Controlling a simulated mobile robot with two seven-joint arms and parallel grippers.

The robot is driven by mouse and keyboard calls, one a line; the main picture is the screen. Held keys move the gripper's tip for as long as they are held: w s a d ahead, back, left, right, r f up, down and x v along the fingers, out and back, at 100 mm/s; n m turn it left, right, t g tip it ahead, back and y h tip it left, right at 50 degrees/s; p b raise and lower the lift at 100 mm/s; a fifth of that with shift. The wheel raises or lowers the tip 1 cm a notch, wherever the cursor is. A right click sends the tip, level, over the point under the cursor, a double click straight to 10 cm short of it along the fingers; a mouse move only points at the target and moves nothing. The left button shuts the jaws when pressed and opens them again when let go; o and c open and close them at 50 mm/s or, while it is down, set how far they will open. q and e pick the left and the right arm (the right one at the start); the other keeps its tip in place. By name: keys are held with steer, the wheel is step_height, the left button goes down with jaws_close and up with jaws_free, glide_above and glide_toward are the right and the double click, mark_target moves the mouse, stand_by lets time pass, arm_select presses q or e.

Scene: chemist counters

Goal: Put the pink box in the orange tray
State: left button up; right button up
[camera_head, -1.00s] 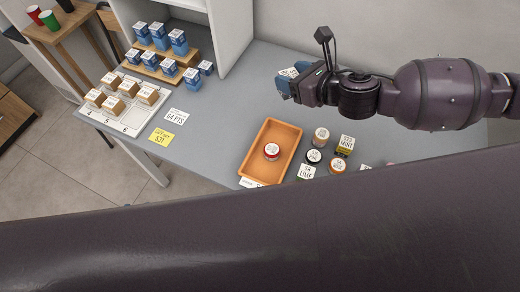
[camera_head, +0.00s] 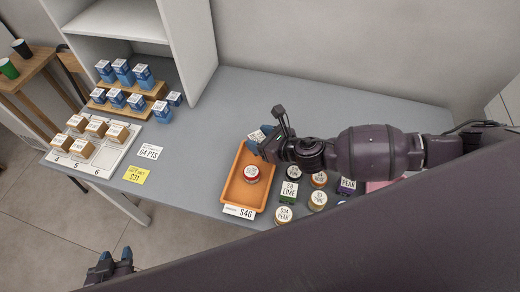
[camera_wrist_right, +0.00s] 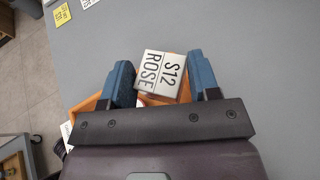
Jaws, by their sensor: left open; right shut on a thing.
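The orange tray (camera_head: 236,198) lies on the grey counter with a red-banded, white-topped jar (camera_head: 251,174) in it. My right gripper (camera_head: 262,140) is above the tray's far end, shut on a small box labelled "S12 ROSE"; the box (camera_wrist_right: 161,73) sits between the blue fingers in the right wrist view. Its white label faces that camera, and its side colour is mostly hidden. The tray's orange edge (camera_wrist_right: 88,104) shows below it there. My left gripper (camera_head: 115,259) is open and empty at the lower left, off the counter.
Several jars and small boxes, such as the green "LIME" box (camera_head: 288,193), stand right of the tray. A pink surface (camera_head: 378,186) is partly hidden by my arm. Blue boxes on a wooden stand (camera_head: 125,106) and tan boxes on a white board (camera_head: 104,157) are at the left.

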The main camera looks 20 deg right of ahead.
steer(key=shift+f+b, duration=0.7)
steer(key=shift+f, duration=2)
steer(key=o, duration=1)
steer(key=shift+c, duration=0.2)
steer(key=shift+r, duration=0.15)
steer(key=v, duration=1.2)
